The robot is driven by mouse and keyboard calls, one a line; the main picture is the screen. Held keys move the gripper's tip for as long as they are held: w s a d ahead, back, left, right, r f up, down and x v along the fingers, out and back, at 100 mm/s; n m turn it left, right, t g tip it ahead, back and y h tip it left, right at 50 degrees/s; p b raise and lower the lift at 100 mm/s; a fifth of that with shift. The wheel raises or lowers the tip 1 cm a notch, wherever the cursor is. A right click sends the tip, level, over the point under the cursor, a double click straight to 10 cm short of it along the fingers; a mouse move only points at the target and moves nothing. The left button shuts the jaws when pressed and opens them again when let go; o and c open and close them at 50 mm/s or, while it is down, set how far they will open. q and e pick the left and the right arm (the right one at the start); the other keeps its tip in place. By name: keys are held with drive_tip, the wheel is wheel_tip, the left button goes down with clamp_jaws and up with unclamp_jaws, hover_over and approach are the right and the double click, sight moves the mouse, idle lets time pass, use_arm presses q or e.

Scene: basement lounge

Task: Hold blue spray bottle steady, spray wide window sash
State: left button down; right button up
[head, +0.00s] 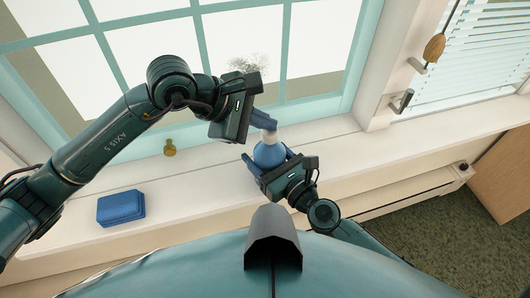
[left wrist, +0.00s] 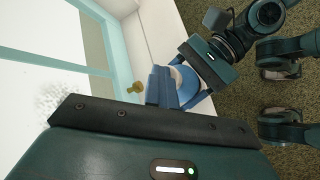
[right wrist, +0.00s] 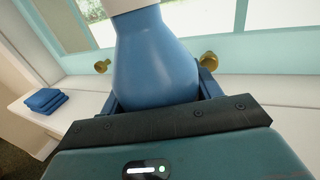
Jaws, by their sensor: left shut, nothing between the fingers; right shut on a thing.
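The blue spray bottle (head: 268,156) stands at the sill with its white neck up. My right gripper (head: 268,170) is shut around its body, which fills the right wrist view (right wrist: 155,60). My left gripper (head: 268,121) is shut and empty at the bottle's top. Its blue fingers cover most of the spray head, so whether they touch the trigger is unclear. The bottle also shows beyond those fingers in the left wrist view (left wrist: 186,86). The wide window sash (head: 312,109) has a teal frame with several panes. A grey speckled patch (head: 250,66) shows at its glass.
A folded blue cloth (head: 121,207) lies on the white sill (head: 205,192) at left. A brass knob (head: 170,147) stands near the sash bottom. At right are a metal latch (head: 401,101), a hanging wooden pull (head: 434,47) and blinds (head: 480,55). The sill right of the bottle is clear.

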sight(263, 132)
use_arm(q)
drive_tip(key=shift+s+a+f, duration=0.1)
drive_tip(key=shift+a+f, duration=0.1)
drive_tip(key=shift+f, duration=0.55)
use_arm(e)
drive_tip(key=shift+a+r, duration=0.1)
use_arm(q)
drive_tip(key=shift+a+f, duration=0.1)
drive_tip(key=shift+f, duration=0.3)
use_arm(e)
drive_tip(key=shift+s, duration=0.1)
use_arm(q)
drive_tip(key=shift+r, duration=3.35)
drive_tip(key=shift+d, duration=0.2)
use_arm(e)
drive_tip(key=o, duration=1.5)
